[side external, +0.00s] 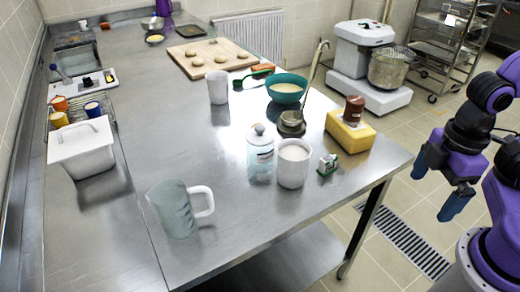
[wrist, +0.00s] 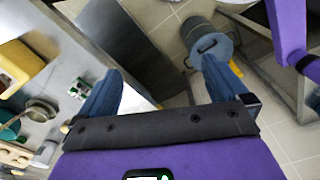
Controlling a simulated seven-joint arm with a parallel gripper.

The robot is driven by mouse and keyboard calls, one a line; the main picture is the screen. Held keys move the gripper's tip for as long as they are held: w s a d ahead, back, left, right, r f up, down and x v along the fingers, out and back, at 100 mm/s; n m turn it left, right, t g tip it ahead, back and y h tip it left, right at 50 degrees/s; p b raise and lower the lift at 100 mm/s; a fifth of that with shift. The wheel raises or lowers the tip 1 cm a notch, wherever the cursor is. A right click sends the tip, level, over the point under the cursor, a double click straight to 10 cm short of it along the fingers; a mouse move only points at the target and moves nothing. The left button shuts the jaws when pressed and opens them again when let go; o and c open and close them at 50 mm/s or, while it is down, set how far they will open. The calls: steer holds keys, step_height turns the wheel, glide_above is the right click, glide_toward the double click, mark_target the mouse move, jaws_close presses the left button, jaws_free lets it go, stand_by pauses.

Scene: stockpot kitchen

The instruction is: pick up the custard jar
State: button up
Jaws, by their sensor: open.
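A clear lidded jar (side external: 260,152) with a pale blue label stands on the steel table. Touching or just beside it on the right is an open white container (side external: 293,164) with pale cream contents. I cannot tell for certain which of these is the custard jar. Neither can be made out in the wrist view. My gripper (side external: 438,186) is beyond the table's right edge, well apart from both. Its two blue fingers are spread with nothing between them, as the wrist view also shows (wrist: 160,85).
A small green-and-white box (side external: 328,164) and a yellow block (side external: 350,131) with a brown jar (side external: 353,109) on it stand near the right edge. A ladle (side external: 292,120) rises behind. A clear pitcher (side external: 179,208) stands front left. A grey bucket (wrist: 207,42) is on the floor.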

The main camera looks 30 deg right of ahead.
steer(key=n+t+h, duration=0.8)
steer(key=n+t, duration=0.3)
steer(key=n, duration=0.5)
glide_toward(260, 151)
steer(key=x, duration=0.5)
steer(key=f+x, duration=0.1)
steer(key=x, duration=0.8)
steer(key=shift+a+f, duration=0.1)
steer(key=shift+f, duration=0.35)
steer(key=c, duration=1)
steer(key=shift+r, duration=0.15)
